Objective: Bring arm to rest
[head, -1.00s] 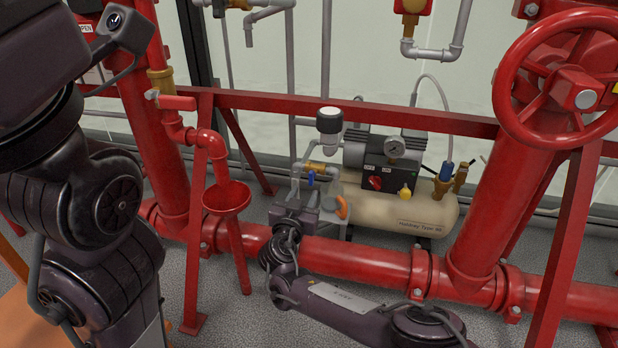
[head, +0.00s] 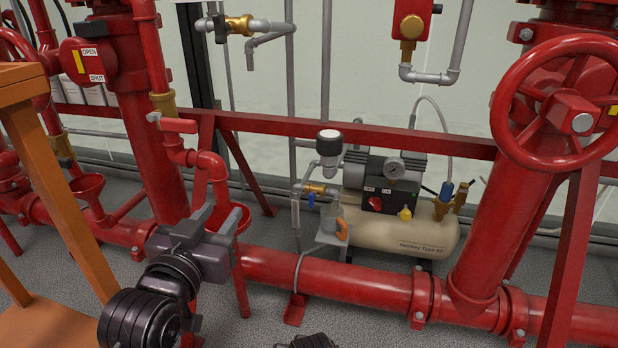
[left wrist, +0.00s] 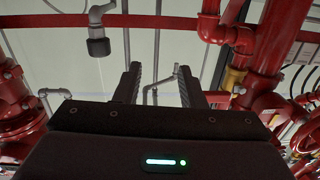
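My left gripper (head: 213,218) is in the lower left of the head view, in front of a red funnel (head: 240,222). Its two fingers point up and away and stand apart with nothing between them. The left wrist view also shows its fingers (left wrist: 157,82) apart and empty, with a pale wall and grey pipes behind. I cannot tell how far it is from the funnel. Part of my arm (head: 140,318) runs down to the bottom edge. My right gripper is not recognisable; a small dark part (head: 312,341) shows at the bottom edge.
A beige compressor (head: 400,222) stands behind the horizontal red pipe (head: 330,284). A red handwheel (head: 505,125) is at the right. An orange wooden frame (head: 60,190) stands at the near left. Some grey floor is bare in front.

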